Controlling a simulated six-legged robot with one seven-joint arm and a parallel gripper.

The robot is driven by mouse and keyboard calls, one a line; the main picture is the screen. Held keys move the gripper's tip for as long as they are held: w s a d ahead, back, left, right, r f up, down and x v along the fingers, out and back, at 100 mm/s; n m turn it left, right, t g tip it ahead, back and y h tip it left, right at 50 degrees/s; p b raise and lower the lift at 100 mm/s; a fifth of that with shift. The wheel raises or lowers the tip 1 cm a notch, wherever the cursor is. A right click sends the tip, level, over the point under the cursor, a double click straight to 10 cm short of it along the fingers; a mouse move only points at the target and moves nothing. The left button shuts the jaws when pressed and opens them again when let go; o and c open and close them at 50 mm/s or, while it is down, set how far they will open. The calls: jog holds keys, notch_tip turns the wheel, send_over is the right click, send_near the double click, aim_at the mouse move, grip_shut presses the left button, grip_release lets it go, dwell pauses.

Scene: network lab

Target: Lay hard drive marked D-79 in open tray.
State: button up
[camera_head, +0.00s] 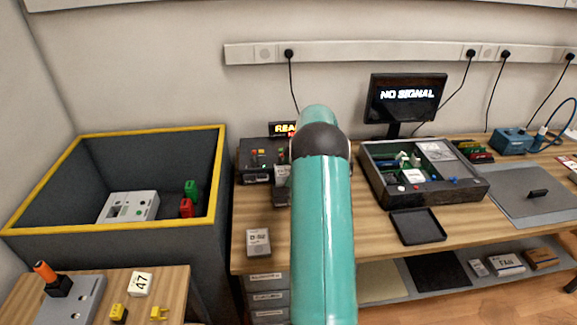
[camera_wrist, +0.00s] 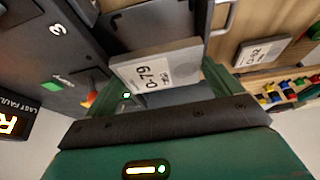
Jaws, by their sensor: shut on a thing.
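The hard drive marked D-79 (camera_wrist: 158,70) is a grey block with a white label in the wrist view. My gripper (camera_wrist: 155,88) is shut on it, with green finger parts on both sides. An open dark tray (camera_wrist: 150,25) with a metal handle shows just beyond the drive, out from a dark drive unit (camera_wrist: 45,45). I cannot tell whether the drive touches the tray. In the head view the drive unit (camera_head: 262,158) stands left of my teal arm, which hides my gripper and most of the tray.
An open case of electronics (camera_head: 375,180), a flat black tray (camera_head: 418,227) and a monitor (camera_head: 405,98) are to the right. A deep yellow-rimmed bin (camera_head: 215,190) stands left.

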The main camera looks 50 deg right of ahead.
jog(key=shift+f, duration=2.85)
jog(key=o, duration=0.9)
jog(key=shift+f, duration=0.1)
jog(key=shift+r, duration=4.05)
jog(key=shift+s, duration=0.1)
